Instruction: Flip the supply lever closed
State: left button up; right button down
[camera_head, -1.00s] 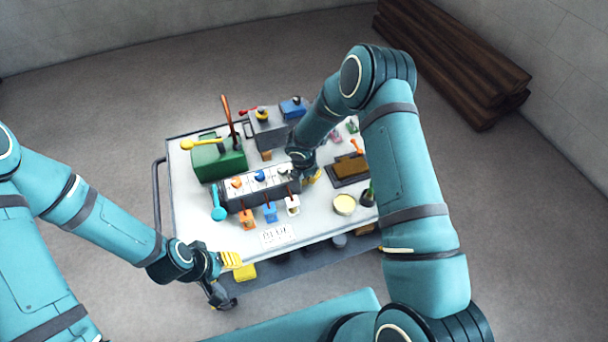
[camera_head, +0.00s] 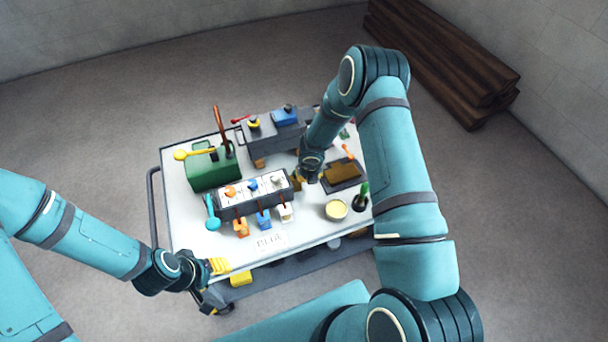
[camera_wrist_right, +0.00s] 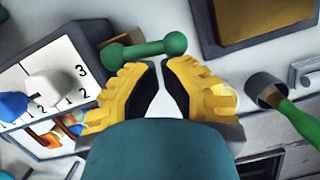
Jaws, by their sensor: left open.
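No label shows which lever is the supply lever. The candidates are a cyan lever (camera_head: 212,215) at the left end of the numbered box (camera_head: 240,208), a yellow-handled lever (camera_head: 188,154) on the green box (camera_head: 217,174), and a red-brown upright lever (camera_head: 220,125) behind it. My left gripper (camera_head: 222,282) is open and empty at the cart's front left edge, below the cyan lever and apart from it. My right gripper (camera_head: 312,182) is above the table, right of the numbered box. In the right wrist view its yellow fingers (camera_wrist_right: 160,72) have a narrow, empty gap, with a green dumbbell-shaped piece (camera_wrist_right: 145,49) beyond.
Orange, blue and white tags stand before the numbered box, near a lettered card (camera_head: 270,242). A cream round tin (camera_head: 336,209), a green-handled cup (camera_head: 361,202) and a brown tray (camera_head: 342,174) are at right. A grey unit (camera_head: 265,143) stands behind. The front left tabletop is clear.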

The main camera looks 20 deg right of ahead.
pick_arm(q)
jog(key=shift+w+d, duration=0.1)
jog(key=shift+w, duration=0.05)
pick_arm(e)
jog(key=shift+w+d, duration=0.15)
jog(key=shift+d, duration=0.05)
pick_arm(q)
jog(key=shift+r, duration=0.15)
pick_arm(e)
jog(key=shift+r, duration=0.1)
dwell(0.3)
